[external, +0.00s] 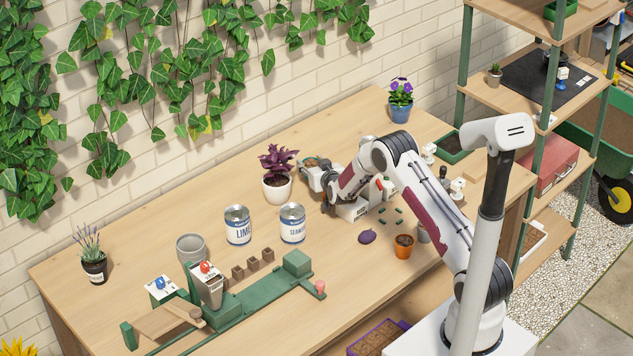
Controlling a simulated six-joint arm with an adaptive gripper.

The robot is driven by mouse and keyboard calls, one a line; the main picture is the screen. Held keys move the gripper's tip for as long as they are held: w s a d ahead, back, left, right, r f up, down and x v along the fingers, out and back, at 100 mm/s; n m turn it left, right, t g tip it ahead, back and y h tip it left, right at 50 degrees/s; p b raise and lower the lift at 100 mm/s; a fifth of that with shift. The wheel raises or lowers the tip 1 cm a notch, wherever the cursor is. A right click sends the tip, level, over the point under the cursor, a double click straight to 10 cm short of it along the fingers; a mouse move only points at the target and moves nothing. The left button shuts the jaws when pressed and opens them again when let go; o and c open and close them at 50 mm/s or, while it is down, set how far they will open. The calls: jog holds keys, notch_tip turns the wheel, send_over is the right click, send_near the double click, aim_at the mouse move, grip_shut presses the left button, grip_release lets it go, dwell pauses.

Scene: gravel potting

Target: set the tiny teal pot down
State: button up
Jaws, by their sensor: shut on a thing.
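A white pot with a dark-red plant (277,182) stands just left of my gripper. Two labelled cans (238,228) stand in front. A white box (352,209) is under my wrist. An orange pot (404,247) stands to the right.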

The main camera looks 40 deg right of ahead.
jog(key=shift+f, duration=0.55)
jog(key=o, duration=1.1)
jog(key=shift+s+f, duration=0.1)
jog(key=shift+o, duration=0.2)
jog(key=shift+f, duration=0.15)
jog(key=shift+r, duration=0.6)
jog(key=shift+v, duration=0.9)
jog(key=shift+r+v, duration=0.2)
jog(key=shift+v, duration=2.35)
jog(key=shift+r+v, duration=0.15)
jog(key=shift+v, duration=2.4)
jog(key=shift+a, duration=0.1)
